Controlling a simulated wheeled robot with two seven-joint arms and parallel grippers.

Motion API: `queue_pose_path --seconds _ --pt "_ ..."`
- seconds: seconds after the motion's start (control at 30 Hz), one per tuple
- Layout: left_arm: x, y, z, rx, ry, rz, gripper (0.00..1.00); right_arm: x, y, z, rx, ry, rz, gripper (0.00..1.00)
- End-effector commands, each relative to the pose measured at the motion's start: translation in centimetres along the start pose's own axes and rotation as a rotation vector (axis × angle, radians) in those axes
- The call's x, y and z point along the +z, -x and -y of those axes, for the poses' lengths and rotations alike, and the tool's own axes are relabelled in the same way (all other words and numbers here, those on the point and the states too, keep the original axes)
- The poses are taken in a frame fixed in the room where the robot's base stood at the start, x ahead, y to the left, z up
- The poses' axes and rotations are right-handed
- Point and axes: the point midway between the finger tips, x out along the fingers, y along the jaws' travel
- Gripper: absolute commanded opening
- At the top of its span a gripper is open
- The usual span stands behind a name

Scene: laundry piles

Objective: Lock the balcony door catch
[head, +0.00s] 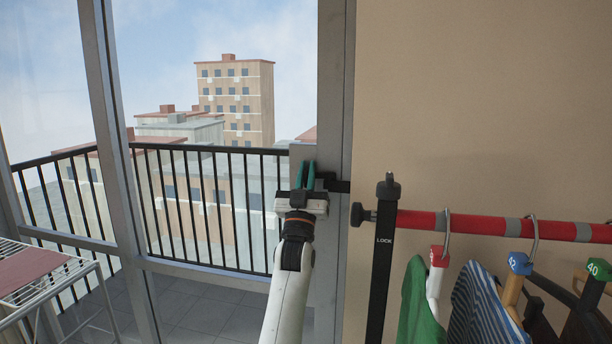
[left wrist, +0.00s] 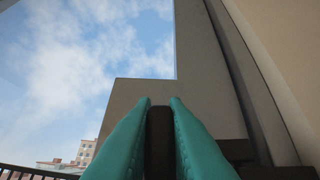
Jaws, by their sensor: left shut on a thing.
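The balcony door's grey frame (head: 335,90) stands upright beside the beige wall. A dark catch (head: 340,186) sits on this frame. My left gripper (head: 305,168) is at the catch, with its teal fingers pointing up. In the left wrist view the fingers of my left gripper (left wrist: 160,103) are closed on the upright dark lever of the catch (left wrist: 160,140), one on each side. The lower end of the lever and its joint with the frame are partly hidden. My right gripper is not in view.
A black post (head: 381,270) marked LOCK stands just right of the frame. A red rail (head: 480,224) with hanging clothes runs right from it. A drying rack (head: 40,275) stands at the far left. Beyond the glass is a balcony railing (head: 215,150).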

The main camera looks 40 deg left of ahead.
Motion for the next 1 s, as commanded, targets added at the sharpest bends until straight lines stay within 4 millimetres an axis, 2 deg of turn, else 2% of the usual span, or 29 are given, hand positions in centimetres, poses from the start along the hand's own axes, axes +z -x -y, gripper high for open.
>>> queue_pose_path --seconds 0.47,0.5,0.6,0.87,1.0 --pt "0.0 0.0 0.1 -0.049 -0.049 -0.001 0.0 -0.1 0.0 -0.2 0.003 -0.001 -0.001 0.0" --pt "0.0 0.0 0.1 -0.049 -0.049 -0.001 0.19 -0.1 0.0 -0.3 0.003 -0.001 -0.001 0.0" --pt "0.0 0.0 0.1 -0.048 -0.049 -0.001 0.35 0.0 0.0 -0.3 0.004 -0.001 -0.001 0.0" --pt "0.0 0.1 0.1 -0.048 -0.047 -0.001 0.35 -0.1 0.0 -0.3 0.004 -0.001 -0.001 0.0" --pt "-0.2 1.1 0.0 -0.048 -0.047 -0.002 0.35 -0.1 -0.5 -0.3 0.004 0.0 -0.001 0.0"
